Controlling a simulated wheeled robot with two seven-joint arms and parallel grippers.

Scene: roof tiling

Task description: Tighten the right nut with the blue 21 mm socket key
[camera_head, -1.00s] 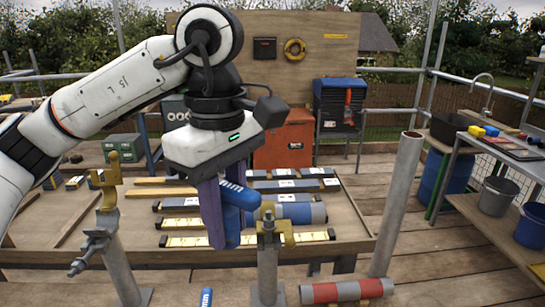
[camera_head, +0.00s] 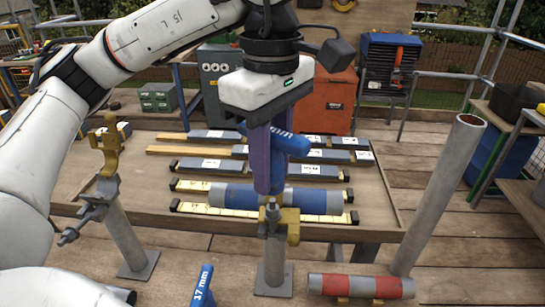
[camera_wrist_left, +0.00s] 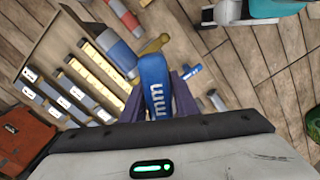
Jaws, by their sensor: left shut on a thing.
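My left gripper (camera_head: 266,190), with purple fingers, is shut on the blue socket key (camera_head: 290,144). Only "mm" of the key's marking shows in the left wrist view (camera_wrist_left: 156,85). The key is over the right post, close above the right nut (camera_head: 272,212) on the brass coupler (camera_head: 291,222). The fingers partly hide the key's lower end, so I cannot tell whether it touches the nut. The left brass coupler (camera_head: 107,155) stands on its own post at the left. My right gripper is not in view.
A blue 17 mm key (camera_head: 203,288) shows at the bottom edge. A red-banded grey tube (camera_head: 350,286) lies front right, beside a tall leaning pipe (camera_head: 440,195).

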